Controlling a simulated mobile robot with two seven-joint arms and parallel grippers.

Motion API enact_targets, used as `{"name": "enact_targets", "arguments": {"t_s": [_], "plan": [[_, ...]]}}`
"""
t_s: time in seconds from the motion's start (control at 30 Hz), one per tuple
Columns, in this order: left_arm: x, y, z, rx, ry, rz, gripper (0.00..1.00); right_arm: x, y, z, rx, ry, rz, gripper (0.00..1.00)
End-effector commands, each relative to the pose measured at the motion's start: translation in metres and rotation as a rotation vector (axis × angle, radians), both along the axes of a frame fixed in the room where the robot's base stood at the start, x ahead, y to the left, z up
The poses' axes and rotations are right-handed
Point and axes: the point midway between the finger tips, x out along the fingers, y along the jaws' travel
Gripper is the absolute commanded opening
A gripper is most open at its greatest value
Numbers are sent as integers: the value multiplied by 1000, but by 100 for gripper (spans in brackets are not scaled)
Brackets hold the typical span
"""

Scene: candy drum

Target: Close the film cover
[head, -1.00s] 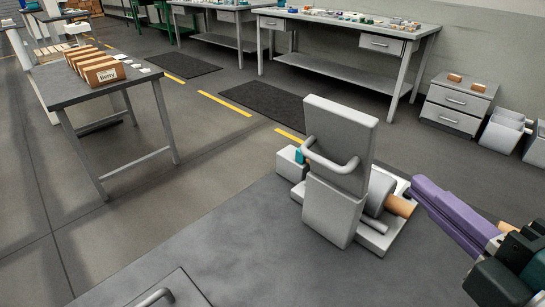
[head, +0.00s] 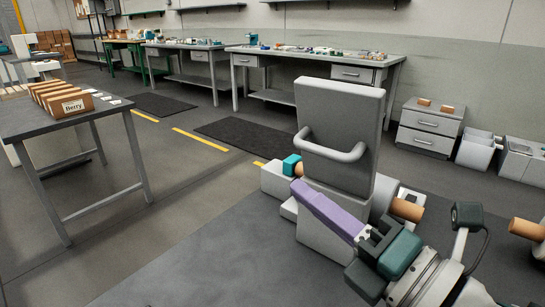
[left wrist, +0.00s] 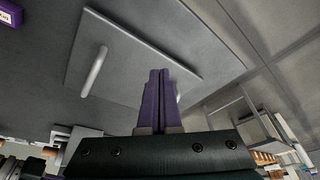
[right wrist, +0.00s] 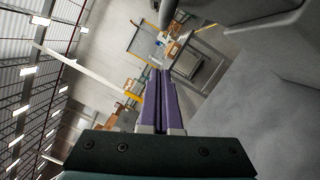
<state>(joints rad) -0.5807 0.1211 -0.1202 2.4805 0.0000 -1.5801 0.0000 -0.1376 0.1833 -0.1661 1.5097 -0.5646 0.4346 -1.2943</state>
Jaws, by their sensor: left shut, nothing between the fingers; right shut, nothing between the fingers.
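The film cover looks to be the grey panel with a bar handle (head: 338,112), standing upright and open on the grey machine in the head view. My right gripper (head: 298,186) is shut and empty, its purple fingers crossing in front of the panel just below the handle. I cannot tell whether they touch it. In the right wrist view the shut fingers (right wrist: 160,75) point past a grey surface (right wrist: 285,45) at the upper right. My left gripper (left wrist: 157,75) is shut and empty in the left wrist view, near a flat grey panel (left wrist: 130,50) with a bar handle. It is outside the head view.
A teal part (head: 291,165) and tan rollers (head: 407,209) sit around the machine. A side table (head: 48,122) with a row of boxes (head: 62,97) stands left. Benches, a drawer cabinet (head: 430,128) and bins (head: 478,150) line the back.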

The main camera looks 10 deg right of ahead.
Motion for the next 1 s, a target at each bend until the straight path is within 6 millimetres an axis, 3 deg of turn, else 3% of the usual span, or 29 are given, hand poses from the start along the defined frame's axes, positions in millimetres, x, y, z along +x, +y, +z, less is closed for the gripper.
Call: {"name": "enact_targets", "arguments": {"t_s": [0.03, 0.3, 1.0], "plan": [[0, -1, 0, -2, 0, 1, 0, 10, 5, 2, 0, -4, 2, 0], [0, -2, 9, -7, 0, 4, 0, 26, -22, 16, -2, 1, 0, 0], [0, 1, 17, 2, 0, -1, 0, 30, -28, 23, 33, 27, 0, 0]]}}
